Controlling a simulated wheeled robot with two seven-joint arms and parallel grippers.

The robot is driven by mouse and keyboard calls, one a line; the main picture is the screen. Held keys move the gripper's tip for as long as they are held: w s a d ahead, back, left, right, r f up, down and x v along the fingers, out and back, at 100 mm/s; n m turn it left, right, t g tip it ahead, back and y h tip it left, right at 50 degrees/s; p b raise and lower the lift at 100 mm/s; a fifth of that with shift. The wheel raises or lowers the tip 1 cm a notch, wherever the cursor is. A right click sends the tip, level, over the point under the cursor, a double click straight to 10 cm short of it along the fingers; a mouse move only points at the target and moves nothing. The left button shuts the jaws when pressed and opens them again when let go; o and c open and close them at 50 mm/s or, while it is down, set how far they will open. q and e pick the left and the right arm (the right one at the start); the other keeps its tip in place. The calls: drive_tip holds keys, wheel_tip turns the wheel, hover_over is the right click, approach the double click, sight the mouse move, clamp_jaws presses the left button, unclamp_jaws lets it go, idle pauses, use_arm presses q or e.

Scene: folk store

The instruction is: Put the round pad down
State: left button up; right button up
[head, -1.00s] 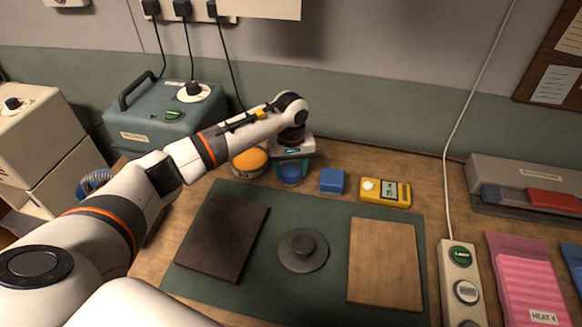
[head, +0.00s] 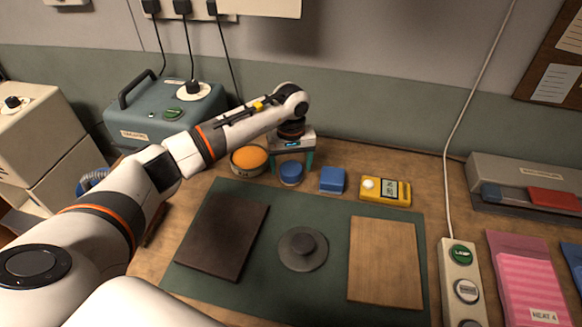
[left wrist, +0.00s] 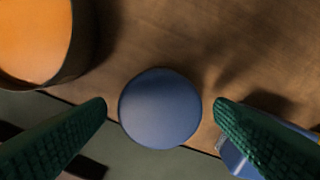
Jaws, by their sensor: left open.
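The round pad (head: 291,174) is a small blue disc. It rests at the back edge of the green mat, partly over the bare wood. In the left wrist view the pad (left wrist: 160,108) lies between my two green ribbed fingers, with a gap on each side. My left gripper (head: 291,164) is open above and around the pad, not gripping it. The same open gripper (left wrist: 160,102) shows its fingertips left and right of the pad. My right gripper is not in view.
An orange-filled round tin (head: 249,158) stands close on the left and a blue block (head: 332,180) close on the right. A yellow meter (head: 385,190) is farther right. The mat (head: 333,260) holds a dark board, a grey knobbed disc and a wooden board.

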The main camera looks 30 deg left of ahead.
sight(291, 168)
use_arm(q)
wheel_tip(291, 168, up, 10)
drive_tip(key=b, duration=0.1)
drive_tip(key=shift+r, duration=0.2)
idle(0.4)
